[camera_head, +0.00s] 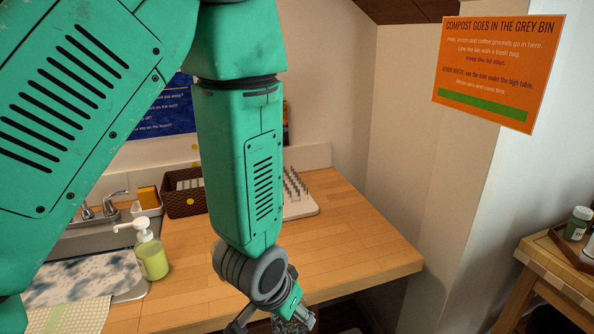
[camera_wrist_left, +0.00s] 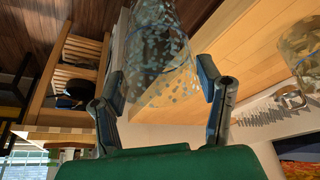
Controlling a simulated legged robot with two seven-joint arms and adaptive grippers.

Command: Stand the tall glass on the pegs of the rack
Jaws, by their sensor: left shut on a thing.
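My left gripper (camera_wrist_left: 162,82) is shut on a clear speckled tall glass (camera_wrist_left: 165,45), with one finger on each side of it. In the head view the gripper (camera_head: 272,316) is low in the picture, by the counter's front edge, and only a bit of the glass (camera_head: 290,326) shows. The rack (camera_head: 302,208) is a pale board with thin upright pegs, on the counter against the back wall. My arm hides its left part. Its pegs also show at the right of the wrist view (camera_wrist_left: 250,116), apart from the held glass. My right gripper is out of view.
A green soap bottle (camera_head: 152,257) stands beside the sink (camera_head: 85,240). A brown basket (camera_head: 184,200) is at the back. Another clear vessel (camera_wrist_left: 302,48) shows on the wood in the wrist view. The counter's right part (camera_head: 350,240) is bare.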

